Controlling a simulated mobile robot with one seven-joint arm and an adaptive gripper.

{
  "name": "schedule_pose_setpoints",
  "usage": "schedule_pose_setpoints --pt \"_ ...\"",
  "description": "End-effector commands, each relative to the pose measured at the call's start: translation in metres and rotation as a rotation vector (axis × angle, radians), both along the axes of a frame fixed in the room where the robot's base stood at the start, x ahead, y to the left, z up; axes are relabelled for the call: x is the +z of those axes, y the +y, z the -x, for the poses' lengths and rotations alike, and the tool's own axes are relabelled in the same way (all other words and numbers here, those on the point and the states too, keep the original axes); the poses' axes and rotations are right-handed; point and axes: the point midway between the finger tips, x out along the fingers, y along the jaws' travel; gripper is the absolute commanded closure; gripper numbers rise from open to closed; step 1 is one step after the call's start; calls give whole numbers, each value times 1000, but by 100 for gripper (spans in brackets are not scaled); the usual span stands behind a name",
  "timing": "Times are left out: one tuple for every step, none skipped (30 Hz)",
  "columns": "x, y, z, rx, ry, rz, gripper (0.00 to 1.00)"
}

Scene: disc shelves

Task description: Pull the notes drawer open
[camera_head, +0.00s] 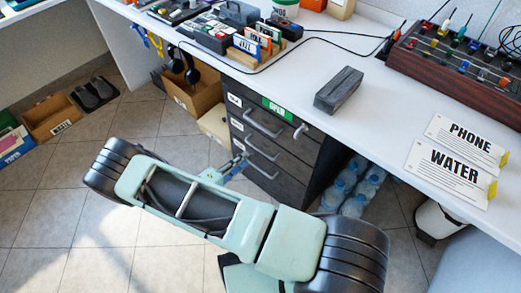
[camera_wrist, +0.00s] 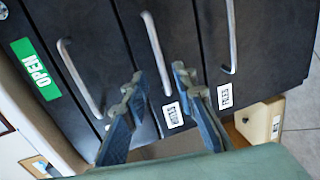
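A dark drawer unit (camera_head: 287,154) stands under the white desk, with three bar handles. In the wrist view, the notes drawer is the middle one. Its small white label (camera_wrist: 173,115) seems to read NOTES, and its handle (camera_wrist: 154,52) is a pale metal bar. The drawer looks closed, flush with its neighbours. My gripper (camera_wrist: 157,80) is open, with its two blue-grey fingers on either side of the handle's labelled end in the picture. I cannot tell whether the fingertips reach around the bar. In the head view, my gripper (camera_head: 237,164) is low by the drawer fronts, partly hidden by my arm.
A handle (camera_wrist: 80,78) with a green OPEN sign (camera_wrist: 35,68) beyond it lies on one side, and the files drawer handle (camera_wrist: 231,37) on the other. A cardboard box (camera_head: 190,98) stands left of the unit; bottles (camera_head: 352,186) stand right. Floor in front is clear.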

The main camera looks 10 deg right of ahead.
Motion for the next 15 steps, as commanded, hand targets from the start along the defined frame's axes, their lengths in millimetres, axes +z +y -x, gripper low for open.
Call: schedule_pose_setpoints --pt "-3 -9 -4 -5 1 1 74" --pt "-5 -14 -7 -5 1 2 74" --pt "-6 -20 -12 -5 0 2 74" --pt "-7 -25 -16 -6 0 2 74" --pt "-9 -30 -19 -5 1 2 74" --pt "-11 -36 -23 -6 2 1 74" --pt "-12 -40 -27 -5 1 1 74" --pt "-13 -44 -30 -5 0 1 74" --pt "-14 -50 -34 -5 0 0 74" --pt "-15 -53 -37 -5 0 0 74" --pt "-16 -57 -39 -4 0 -1 74" --pt "-17 -61 -43 -4 0 -1 74" --pt "-17 -63 -45 -4 0 -1 74" --pt "-18 -66 -46 -4 -1 -1 74" --pt "-18 -68 -49 -3 0 -1 74"
